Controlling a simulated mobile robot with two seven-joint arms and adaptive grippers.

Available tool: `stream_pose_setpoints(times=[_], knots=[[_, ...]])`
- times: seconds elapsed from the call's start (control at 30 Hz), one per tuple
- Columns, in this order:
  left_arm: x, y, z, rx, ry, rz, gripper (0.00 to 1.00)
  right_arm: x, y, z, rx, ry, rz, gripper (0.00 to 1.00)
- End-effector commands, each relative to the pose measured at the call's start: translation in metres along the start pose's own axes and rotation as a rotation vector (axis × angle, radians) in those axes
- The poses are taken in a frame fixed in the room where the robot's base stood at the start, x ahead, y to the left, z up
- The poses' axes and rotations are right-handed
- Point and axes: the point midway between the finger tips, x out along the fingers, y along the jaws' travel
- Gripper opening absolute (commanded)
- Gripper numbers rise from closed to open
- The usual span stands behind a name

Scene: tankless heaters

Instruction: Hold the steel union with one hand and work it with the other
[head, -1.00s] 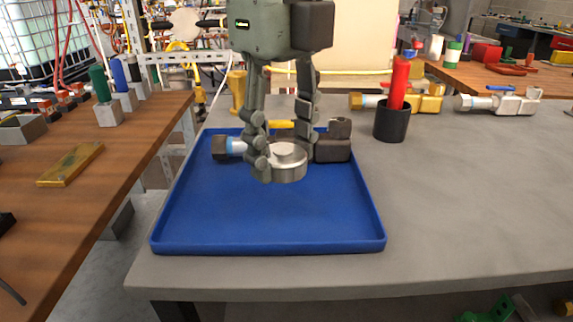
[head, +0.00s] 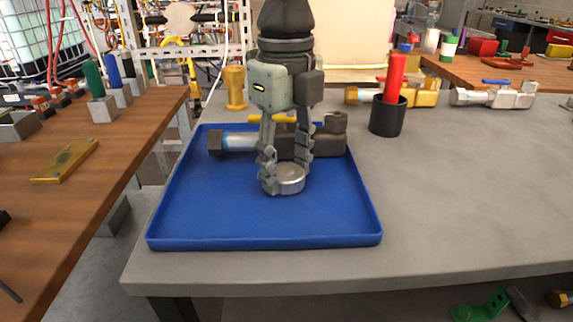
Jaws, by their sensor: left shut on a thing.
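The steel union (head: 288,181), a short round silver piece, is between the fingers of my left gripper (head: 283,172). The gripper points down and is shut on it. The union is low over the blue tray (head: 230,240); I cannot tell if it touches the tray floor. Behind the gripper lies a dark valve (head: 333,140) with a pale-blue and white threaded end and a yellow handle, partly hidden by the fingers. My right gripper is not in view.
A black cup (head: 387,116) holding a red-handled thing stands right of the tray. Brass (head: 420,93) and silver (head: 497,96) valves lie at the back. The grey bench (head: 460,190) is clear at right. A brown bench (head: 90,200) stands at left across a gap.

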Motion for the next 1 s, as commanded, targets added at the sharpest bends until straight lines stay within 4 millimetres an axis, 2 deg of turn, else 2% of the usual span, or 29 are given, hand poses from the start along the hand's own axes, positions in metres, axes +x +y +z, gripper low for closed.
stream_pose_setpoints(times=[0.27, 0.3, 0.43, 0.8, 0.87, 1.0], knots=[[0.003, 0.0, 0.0, 0.0, 0.0, 0.0, 0.1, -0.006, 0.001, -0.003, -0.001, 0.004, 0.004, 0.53], [0.002, 0.0, 0.0, 0.0, 0.0, 0.0, 0.5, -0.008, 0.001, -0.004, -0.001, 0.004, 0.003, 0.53], [0.002, 0.0, 0.0, 0.0, 0.0, 0.0, 0.66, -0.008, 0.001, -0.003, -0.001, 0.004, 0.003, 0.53], [-0.001, 0.0, 0.0, 0.0, 0.0, 0.0, 0.66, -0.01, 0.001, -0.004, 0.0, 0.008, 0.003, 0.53], [-0.004, 0.0, 0.0, 0.0, 0.0, -0.001, 0.66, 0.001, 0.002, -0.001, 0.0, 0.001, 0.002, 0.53], [-0.029, -0.001, 0.0, -0.001, -0.002, -0.005, 0.66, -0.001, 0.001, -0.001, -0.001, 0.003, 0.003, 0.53]])
